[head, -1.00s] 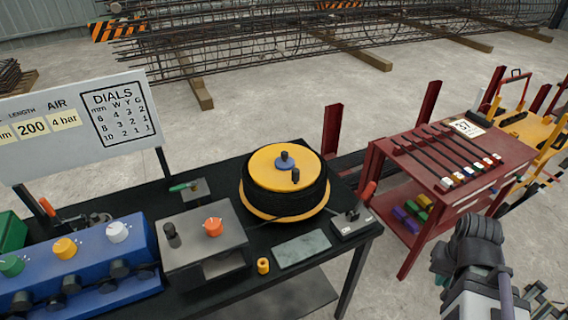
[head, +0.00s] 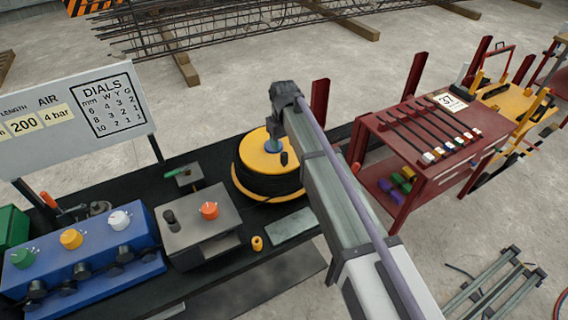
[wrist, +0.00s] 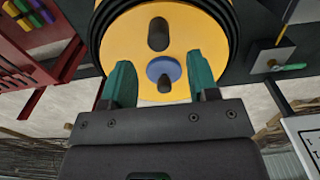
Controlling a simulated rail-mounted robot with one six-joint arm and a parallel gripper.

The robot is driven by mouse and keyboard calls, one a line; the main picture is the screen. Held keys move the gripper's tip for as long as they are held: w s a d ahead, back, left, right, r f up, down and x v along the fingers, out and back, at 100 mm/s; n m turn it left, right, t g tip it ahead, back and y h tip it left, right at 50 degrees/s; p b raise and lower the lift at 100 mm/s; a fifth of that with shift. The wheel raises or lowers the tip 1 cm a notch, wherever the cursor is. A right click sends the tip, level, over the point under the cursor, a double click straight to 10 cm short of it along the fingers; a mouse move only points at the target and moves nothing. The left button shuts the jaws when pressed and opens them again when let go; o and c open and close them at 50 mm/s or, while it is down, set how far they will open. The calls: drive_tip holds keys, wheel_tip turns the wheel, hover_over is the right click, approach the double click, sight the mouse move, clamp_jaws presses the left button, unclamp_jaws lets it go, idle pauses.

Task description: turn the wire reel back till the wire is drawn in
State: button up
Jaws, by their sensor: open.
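The wire reel (head: 250,158) stands on the black bench, with a yellow top disc and black wire wound around it. In the wrist view its yellow disc (wrist: 122,35) carries a dark upright knob (wrist: 157,35) and a blue hub (wrist: 155,70) with a dark peg. My gripper (wrist: 161,82) is open, its two teal fingers on either side of the hub, with nothing between them gripped. The knob lies beyond the fingertips.
A small yellow spool (head: 257,243) and a grey plate (head: 291,227) lie in front. A red rack (head: 440,130) stands to the right.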

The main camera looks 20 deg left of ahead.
sight(284, 160)
wheel_tip(284, 160, down, 9)
drive_tip(key=b, duration=0.7)
drive_tip(key=shift+d+r, duration=0.1)
drive_tip(key=shift+r, duration=0.15)
clamp_jaws()
